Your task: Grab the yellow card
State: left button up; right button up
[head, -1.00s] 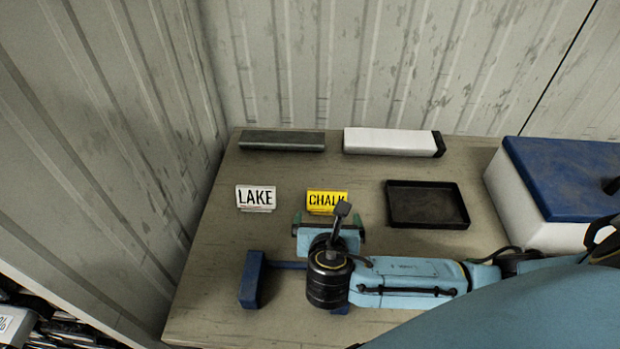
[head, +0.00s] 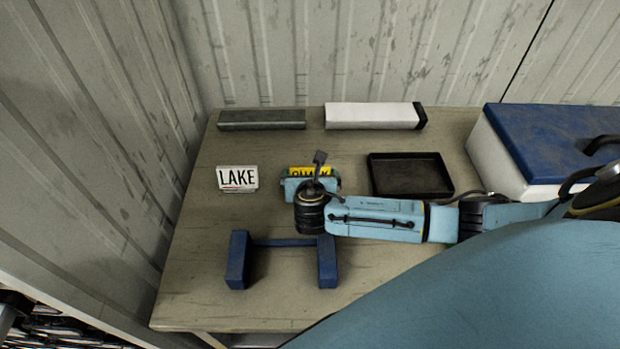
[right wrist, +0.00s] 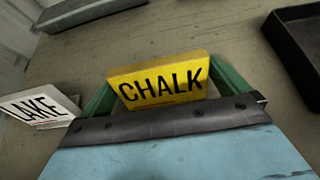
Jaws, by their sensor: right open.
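The yellow card (head: 311,170) reads CHALK and stands on the table, partly hidden in the head view by my right gripper. In the right wrist view the yellow card (right wrist: 160,82) shows between the two green fingers of my right gripper (right wrist: 160,88). The right gripper (head: 311,178) is open, with a finger on each side of the card. I cannot tell whether the fingers touch it. My left gripper is not in view.
A white LAKE card (head: 238,178) stands left of the yellow card. A black tray (head: 410,190) lies to the right. A grey bar (head: 262,119) and a white box (head: 370,115) lie behind. A blue stand (head: 282,242) is in front, and a blue-lidded cooler (head: 560,135) at right.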

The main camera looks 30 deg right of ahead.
jog(key=shift+w, duration=0.1)
jog(key=c, duration=0.7)
